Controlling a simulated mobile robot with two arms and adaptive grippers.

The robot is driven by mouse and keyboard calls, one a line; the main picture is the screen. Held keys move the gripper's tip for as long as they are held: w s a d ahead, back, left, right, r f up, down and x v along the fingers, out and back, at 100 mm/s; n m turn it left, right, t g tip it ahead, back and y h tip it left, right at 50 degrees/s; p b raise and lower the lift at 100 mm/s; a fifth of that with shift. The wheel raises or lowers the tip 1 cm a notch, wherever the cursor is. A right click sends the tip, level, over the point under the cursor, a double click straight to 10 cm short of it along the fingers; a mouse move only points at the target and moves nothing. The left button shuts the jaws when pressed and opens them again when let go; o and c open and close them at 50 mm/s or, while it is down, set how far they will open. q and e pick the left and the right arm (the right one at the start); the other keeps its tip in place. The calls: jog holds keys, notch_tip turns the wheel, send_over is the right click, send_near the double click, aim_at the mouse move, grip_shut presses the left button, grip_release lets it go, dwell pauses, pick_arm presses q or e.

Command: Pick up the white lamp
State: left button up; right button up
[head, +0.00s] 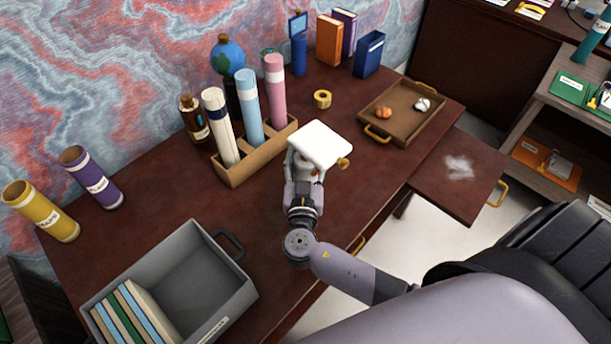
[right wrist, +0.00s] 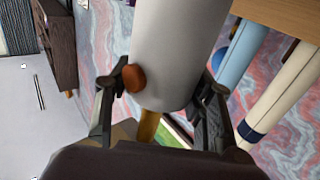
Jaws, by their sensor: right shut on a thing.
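The white lamp (head: 320,142) shows in the head view as a pale, rounded square top over the middle of the desk. In the right wrist view the lamp (right wrist: 178,45) is a smooth white body with an orange-brown knob (right wrist: 135,78) on its side and a brass-coloured part below it. My right gripper (head: 308,168) is shut on the lamp, with one finger on each side of the white body in the wrist view (right wrist: 165,88). The lamp's underside and any gap to the desk are hidden. My left gripper is not in view.
A wooden holder (head: 235,175) with several tubes stands just left of the lamp. A brown tray (head: 385,138) and a tape roll (head: 322,99) lie to the right and behind. A grey bin (head: 225,252) with books is at the front left. The desk's centre left is clear.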

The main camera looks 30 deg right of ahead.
grip_shut()
jog(key=shift+r, duration=0.1)
